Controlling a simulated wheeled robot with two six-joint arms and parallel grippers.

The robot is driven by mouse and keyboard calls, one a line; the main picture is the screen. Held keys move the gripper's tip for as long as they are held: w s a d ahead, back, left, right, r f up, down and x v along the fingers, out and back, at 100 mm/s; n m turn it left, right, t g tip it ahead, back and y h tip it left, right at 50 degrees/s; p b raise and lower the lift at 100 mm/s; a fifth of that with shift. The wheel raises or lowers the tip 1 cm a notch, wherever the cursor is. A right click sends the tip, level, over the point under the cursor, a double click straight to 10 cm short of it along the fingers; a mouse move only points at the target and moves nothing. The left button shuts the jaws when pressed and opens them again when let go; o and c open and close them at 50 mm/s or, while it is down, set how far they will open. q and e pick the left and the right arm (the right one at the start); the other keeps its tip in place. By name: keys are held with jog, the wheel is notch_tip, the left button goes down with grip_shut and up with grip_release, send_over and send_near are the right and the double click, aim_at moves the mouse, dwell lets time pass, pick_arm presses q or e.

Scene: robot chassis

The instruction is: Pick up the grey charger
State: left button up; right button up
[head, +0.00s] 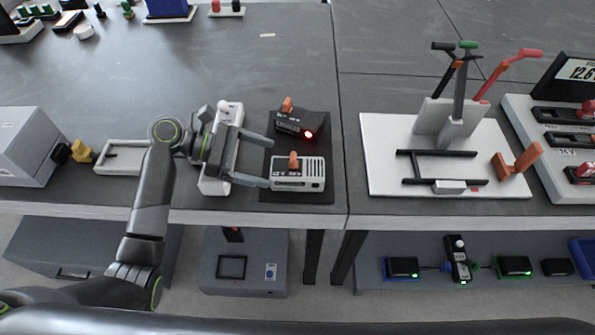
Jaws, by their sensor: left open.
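The grey charger (299,182) is a light grey box with dark lettering and an orange part on top. It sits on a dark mat (286,199) near the front edge of the left table. A black charger (302,128) with a red light and an orange part lies just behind it. My left gripper (269,164) comes in from the left with its fingers spread and empty. The fingertips are at the left side of the grey charger, the nearer one close to its left end. I cannot tell whether they touch. My right gripper is out of view.
A white stand (214,184) is partly hidden under my left gripper. A white tray (121,155) and a grey box (27,147) are to the left. A white board (385,178) with tools stands on the right table. The table is clear behind the chargers.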

aim_at(288, 167)
pick_arm(q)
jog(key=x, duration=0.2)
jog(key=shift+d+f, duration=0.15)
jog(key=shift+d, duration=0.05)
jog(key=x, duration=0.4)
jog(key=shift+d, duration=0.1)
jog(key=shift+d+f, duration=0.1)
jog(key=shift+d, duration=0.4)
jog(key=c, duration=0.3)
jog(key=shift+w, duration=0.1)
jog(key=c, duration=1.1)
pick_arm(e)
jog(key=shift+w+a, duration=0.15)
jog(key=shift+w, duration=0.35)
pick_arm(q)
jog(key=shift+o, duration=0.2)
notch_tip(288, 167, up, 10)
jog(key=shift+r+p, duration=0.1)
jog(key=shift+p, duration=0.55)
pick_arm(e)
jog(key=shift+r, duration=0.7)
